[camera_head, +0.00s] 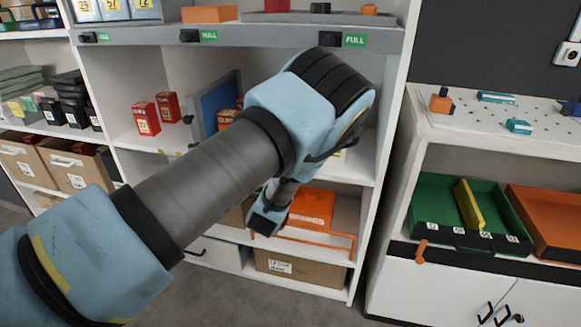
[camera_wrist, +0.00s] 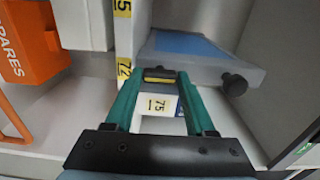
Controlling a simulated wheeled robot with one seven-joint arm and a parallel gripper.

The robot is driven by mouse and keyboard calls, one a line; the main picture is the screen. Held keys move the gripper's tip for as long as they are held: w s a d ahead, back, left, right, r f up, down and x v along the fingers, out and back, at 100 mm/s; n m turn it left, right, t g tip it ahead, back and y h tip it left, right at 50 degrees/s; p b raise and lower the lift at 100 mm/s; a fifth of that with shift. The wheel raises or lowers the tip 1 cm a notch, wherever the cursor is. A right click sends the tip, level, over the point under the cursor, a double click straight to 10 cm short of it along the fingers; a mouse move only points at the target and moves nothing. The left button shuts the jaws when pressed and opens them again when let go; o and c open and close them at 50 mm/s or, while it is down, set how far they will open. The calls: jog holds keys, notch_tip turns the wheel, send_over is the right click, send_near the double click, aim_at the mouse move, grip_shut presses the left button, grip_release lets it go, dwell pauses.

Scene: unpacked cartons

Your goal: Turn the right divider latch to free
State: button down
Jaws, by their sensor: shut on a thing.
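In the wrist view a black round knob (camera_wrist: 234,84) sits on the end of a grey and blue divider panel (camera_wrist: 190,47), right of my gripper. I take it for a divider latch; whether it is locked or free I cannot tell. The fingers are apart from the knob.
Red boxes (camera_head: 146,118) stand left of the blue divider. An orange SPARES box (camera_wrist: 28,45) shows in the wrist view, with an orange rail (camera_wrist: 14,120) near it. The white shelf side wall (camera_head: 385,130) bounds the right. A green tray (camera_head: 437,195) stands farther right.

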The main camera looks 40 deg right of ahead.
jog(key=shift+c, duration=1.2)
grip_release()
jog(key=b+v, duration=0.1)
jog(key=v, duration=0.9)
jog(key=shift+s+a+b, duration=0.2)
jog(key=shift+a+b, duration=0.1)
jog(key=shift+a, duration=0.05)
